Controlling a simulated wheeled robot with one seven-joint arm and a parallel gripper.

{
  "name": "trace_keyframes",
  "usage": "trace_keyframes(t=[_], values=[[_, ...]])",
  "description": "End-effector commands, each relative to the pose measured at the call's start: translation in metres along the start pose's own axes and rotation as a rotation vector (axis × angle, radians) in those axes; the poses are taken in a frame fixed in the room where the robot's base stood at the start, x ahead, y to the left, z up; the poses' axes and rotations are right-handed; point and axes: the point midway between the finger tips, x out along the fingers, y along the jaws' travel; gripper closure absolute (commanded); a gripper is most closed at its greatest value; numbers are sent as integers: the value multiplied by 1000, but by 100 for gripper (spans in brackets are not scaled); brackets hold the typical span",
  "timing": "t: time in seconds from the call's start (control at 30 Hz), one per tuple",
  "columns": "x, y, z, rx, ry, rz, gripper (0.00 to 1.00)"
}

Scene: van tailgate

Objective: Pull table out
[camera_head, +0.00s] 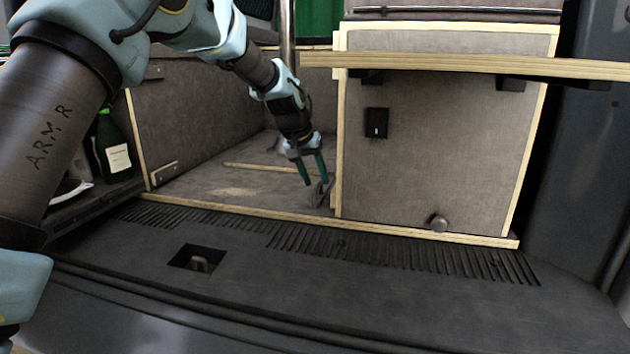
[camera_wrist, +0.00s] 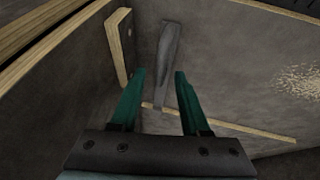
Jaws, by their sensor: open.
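A board with a pale wood edge (camera_head: 480,66), seemingly the table, lies level over the right cabinet in the head view. Dark brackets show beneath it. My gripper (camera_head: 316,181) points down into the open compartment, left of the cabinet and below the board. Its two green fingers are apart. In the wrist view, a grey strap-like or handle-like piece (camera_wrist: 168,45) shows between and beyond the fingers (camera_wrist: 160,73). I cannot tell whether they touch it. A grey piece (camera_head: 322,192) also shows by the fingertips in the head view.
The right cabinet (camera_head: 440,150) has a black latch (camera_head: 377,122) and a round knob (camera_head: 438,223). A green bottle (camera_head: 112,148) stands in the left bay. The ribbed dark sill (camera_head: 330,275) in front is clear. A wood strip (camera_head: 262,168) lies on the compartment floor.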

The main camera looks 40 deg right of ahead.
Motion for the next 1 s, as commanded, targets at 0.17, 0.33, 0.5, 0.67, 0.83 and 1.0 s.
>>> trace_keyframes(t=[0.17,0.33,0.5,0.67,0.83,1.0], values=[[4,0,0,0,1,0,54],[4,0,0,0,1,0,55],[4,0,0,0,1,0,74],[4,0,0,0,1,0,92],[4,0,0,0,1,0,100],[4,0,0,0,1,0,100]])
